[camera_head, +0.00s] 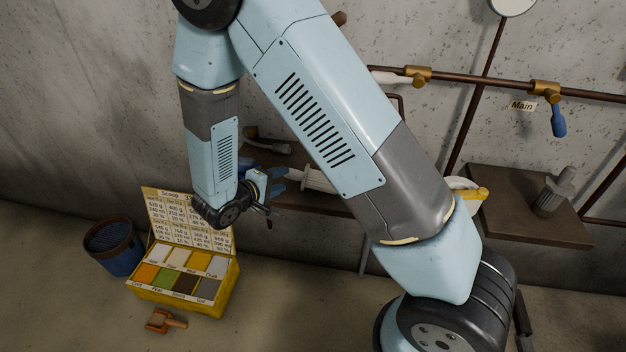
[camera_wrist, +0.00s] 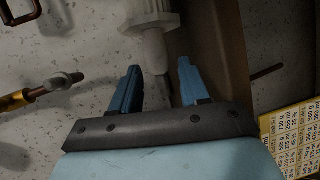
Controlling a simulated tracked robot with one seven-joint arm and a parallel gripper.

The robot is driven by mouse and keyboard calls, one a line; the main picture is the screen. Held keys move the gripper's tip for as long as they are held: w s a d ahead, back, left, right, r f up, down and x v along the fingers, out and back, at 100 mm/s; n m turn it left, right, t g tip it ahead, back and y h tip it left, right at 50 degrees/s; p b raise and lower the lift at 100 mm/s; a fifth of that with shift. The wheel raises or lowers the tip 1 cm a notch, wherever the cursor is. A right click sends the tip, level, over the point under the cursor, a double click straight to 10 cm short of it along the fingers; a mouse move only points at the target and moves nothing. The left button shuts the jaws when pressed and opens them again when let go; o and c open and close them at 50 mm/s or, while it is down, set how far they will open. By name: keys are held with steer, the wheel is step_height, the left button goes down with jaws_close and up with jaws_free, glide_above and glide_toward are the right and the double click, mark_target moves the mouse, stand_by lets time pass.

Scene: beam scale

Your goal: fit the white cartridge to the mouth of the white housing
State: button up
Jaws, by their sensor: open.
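My gripper (camera_head: 276,188) is open at the left shelf, its two blue fingers apart. In the wrist view its fingers (camera_wrist: 156,90) stand either side of the narrow end of a white ribbed piece (camera_wrist: 152,22). I cannot tell whether the fingers touch it. The piece has a wide toothed collar and a pale stem that runs down between the fingers. In the head view a white ribbed piece (camera_head: 318,181) lies by the fingers, partly behind my arm. I cannot tell which part is the cartridge and which the housing, or whether they are joined.
The left brown shelf (camera_head: 290,200) lies under the white piece. A right shelf (camera_head: 500,222) bears a grey ribbed object (camera_head: 550,194). Pipes with a blue handle (camera_head: 559,121) cross the wall. A yellow box (camera_head: 222,290) and a blue bucket (camera_head: 112,250) stand on the floor.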

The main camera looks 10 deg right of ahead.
mark_target(292, 173)
steer(key=shift+x, duration=3.1)
steer(key=shift+r, duration=0.15)
steer(key=c, duration=0.8)
steer(key=shift+r, duration=0.1)
